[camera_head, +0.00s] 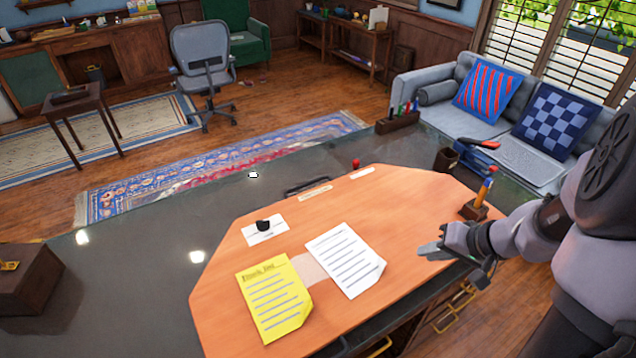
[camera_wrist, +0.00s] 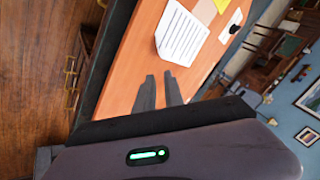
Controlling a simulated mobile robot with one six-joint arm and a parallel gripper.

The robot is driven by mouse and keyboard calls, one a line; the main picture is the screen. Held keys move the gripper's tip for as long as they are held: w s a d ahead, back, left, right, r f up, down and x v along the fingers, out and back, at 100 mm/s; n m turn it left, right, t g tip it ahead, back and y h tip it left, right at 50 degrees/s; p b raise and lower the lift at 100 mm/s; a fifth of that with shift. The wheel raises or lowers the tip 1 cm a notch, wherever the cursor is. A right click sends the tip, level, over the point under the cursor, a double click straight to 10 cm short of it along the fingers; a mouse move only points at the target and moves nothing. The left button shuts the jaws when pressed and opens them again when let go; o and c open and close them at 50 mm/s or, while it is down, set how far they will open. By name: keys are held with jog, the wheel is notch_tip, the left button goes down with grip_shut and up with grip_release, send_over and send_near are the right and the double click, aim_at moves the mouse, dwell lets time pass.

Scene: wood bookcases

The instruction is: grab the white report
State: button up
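The white report (camera_head: 345,260) is a sheet with dark printed lines. It lies flat on the orange desk mat (camera_head: 225,290), right of a yellow sheet (camera_head: 274,298). It also shows in the wrist view (camera_wrist: 182,34), beyond the fingertips. My gripper (camera_head: 428,250) is to the right of the report, over the right part of the mat and apart from the paper. In the wrist view the two fingers (camera_wrist: 160,88) are spread with a gap between them and nothing in it.
A pen holder (camera_head: 474,209) stands close by my arm at the mat's right edge. A dark cup (camera_head: 446,158) and a blue stapler-like object (camera_head: 477,158) are behind it. A white card with a black item (camera_head: 264,229) lies behind the yellow sheet. Mat space between gripper and report is clear.

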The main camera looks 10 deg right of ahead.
aim_at(385, 270)
jog(key=b+x, duration=0.5)
jog(key=x, duration=1.2)
jog(key=shift+s+a+f, duration=0.1)
jog(key=shift+a+f, duration=0.1)
jog(key=shift+f, duration=0.1)
jog(key=shift+c, duration=0.2)
grip_shut()
jog(key=shift+r, duration=0.1)
